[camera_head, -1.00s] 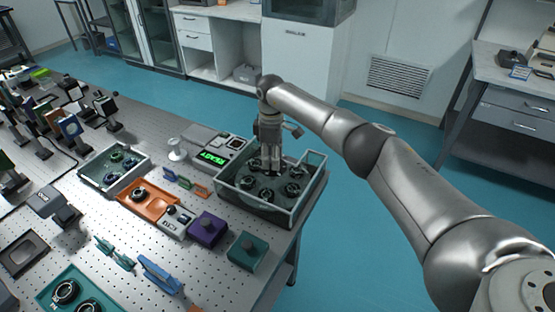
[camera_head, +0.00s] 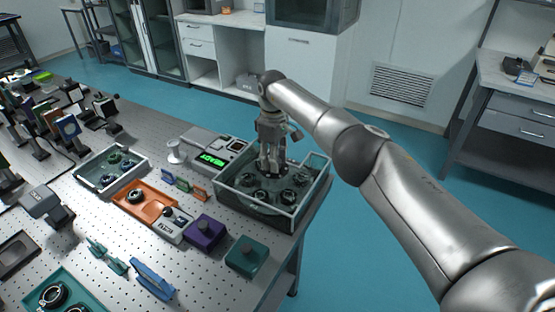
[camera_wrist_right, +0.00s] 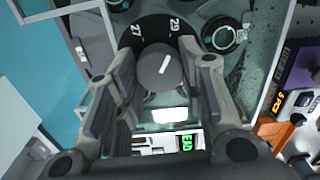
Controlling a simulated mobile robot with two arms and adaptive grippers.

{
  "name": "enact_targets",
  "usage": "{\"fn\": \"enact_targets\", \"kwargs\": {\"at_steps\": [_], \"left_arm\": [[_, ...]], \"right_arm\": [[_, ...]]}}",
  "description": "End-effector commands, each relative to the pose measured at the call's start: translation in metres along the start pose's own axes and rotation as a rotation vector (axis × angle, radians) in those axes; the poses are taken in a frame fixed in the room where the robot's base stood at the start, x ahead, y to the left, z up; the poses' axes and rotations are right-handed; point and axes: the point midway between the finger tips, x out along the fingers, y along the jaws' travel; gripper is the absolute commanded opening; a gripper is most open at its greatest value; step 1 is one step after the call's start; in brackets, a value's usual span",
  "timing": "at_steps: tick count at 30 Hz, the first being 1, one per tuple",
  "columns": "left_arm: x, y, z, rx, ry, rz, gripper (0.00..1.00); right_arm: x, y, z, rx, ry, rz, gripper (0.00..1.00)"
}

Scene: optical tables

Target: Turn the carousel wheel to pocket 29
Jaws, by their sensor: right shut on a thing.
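The carousel is a glass-walled tray (camera_head: 318,182) at the table's right end, holding several dark round parts (camera_head: 289,197). In the right wrist view, a black numbered dial (camera_wrist_right: 150,28) shows 27 on the left and 29 on the right. A round grey knob (camera_wrist_right: 150,76) with a white mark stands at its centre. The white mark tilts a little right, toward the 29 side. My right gripper (camera_head: 271,173) reaches down into the tray. In the wrist view its fingers (camera_wrist_right: 158,82) stand on both sides of the knob, shut on it. My left gripper is not in view.
A grey device with a green display (camera_head: 212,160) stands left of the tray. A purple box (camera_head: 205,233), a teal box (camera_head: 246,257) and an orange tray (camera_head: 140,197) sit in front and left. A pale tray (camera_head: 92,181) lies farther left. Blue floor is free on the right.

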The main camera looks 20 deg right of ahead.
Motion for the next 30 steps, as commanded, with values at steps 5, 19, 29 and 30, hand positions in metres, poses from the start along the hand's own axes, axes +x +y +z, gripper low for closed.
{"fn": "enact_targets", "kwargs": {"at_steps": [5, 19, 29, 30], "left_arm": [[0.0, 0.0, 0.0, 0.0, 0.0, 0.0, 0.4], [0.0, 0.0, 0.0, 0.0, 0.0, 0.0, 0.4], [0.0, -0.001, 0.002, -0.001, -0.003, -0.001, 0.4], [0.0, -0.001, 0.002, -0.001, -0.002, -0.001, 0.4]], "right_arm": [[-0.002, 0.001, -0.001, 0.001, 0.004, 0.004, 0.0], [-0.001, 0.001, -0.001, 0.001, 0.002, 0.002, 0.58], [-0.013, 0.001, -0.001, 0.001, 0.004, 0.003, 0.58], [-0.02, 0.001, -0.001, 0.001, 0.004, 0.004, 0.58]]}}
